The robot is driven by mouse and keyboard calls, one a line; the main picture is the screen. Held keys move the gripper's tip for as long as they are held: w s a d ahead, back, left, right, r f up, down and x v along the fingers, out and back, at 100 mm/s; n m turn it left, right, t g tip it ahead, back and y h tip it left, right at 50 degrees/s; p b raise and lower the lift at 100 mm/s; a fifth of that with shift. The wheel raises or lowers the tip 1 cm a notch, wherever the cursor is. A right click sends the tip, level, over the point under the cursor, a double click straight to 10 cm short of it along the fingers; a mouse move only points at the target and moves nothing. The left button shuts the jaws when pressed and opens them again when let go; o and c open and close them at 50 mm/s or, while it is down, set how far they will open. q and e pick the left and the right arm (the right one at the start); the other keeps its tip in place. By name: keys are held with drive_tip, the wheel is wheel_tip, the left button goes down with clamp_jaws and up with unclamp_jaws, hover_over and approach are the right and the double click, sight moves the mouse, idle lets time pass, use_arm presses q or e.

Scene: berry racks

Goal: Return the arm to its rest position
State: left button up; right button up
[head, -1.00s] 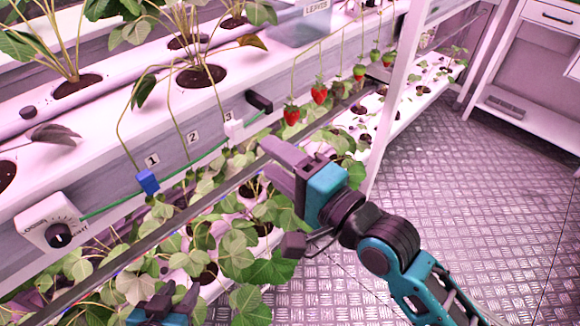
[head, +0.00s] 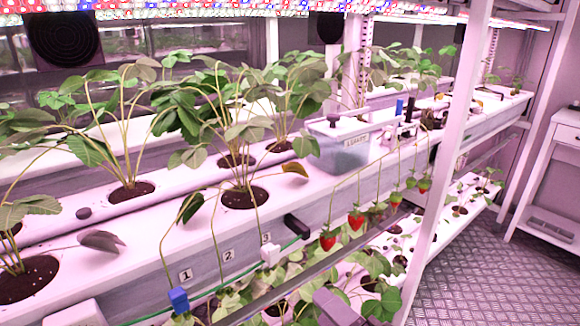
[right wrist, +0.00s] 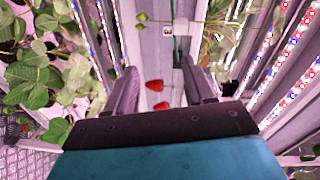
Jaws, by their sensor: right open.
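My right gripper (head: 342,308) shows only as a purple-grey tip at the bottom edge of the head view, below the hanging strawberries. In the right wrist view my right gripper (right wrist: 163,80) has its two fingers apart. Red strawberries (right wrist: 155,86) appear in the gap between the fingers, beyond them, and none is gripped. My left gripper is out of view.
A blue clip (head: 178,300), a white clip (head: 270,254) and a black clip (head: 297,226) sit along the rack front beside numbered labels. A lidded bin (head: 345,150) stands on the rack. A white post (head: 445,170) rises at the right. Metal floor (head: 480,275) is open at the lower right.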

drive_tip(key=s+d+f+n+g+h, duration=0.1)
drive_tip(key=s+d+f+n+h, duration=0.1)
drive_tip(key=f, duration=0.4)
drive_tip(key=s+d+f+n+g+h+p, duration=0.1)
drive_tip(key=s+d+f+n+h, duration=0.2)
drive_tip(key=d+f+n, duration=0.2)
drive_tip(key=s+d+f+n+g+h+p, duration=0.1)
drive_tip(key=s+d+f+n+h, duration=0.1)
drive_tip(key=f+n, duration=0.3)
wheel_tip(320, 180, down, 4)
drive_tip(key=shift+s+d+r+g, duration=0.2)
drive_tip(key=shift+d+r+g, duration=0.1)
drive_tip(key=shift+d, duration=0.55)
drive_tip(key=shift+a, duration=0.1)
idle(1.3)
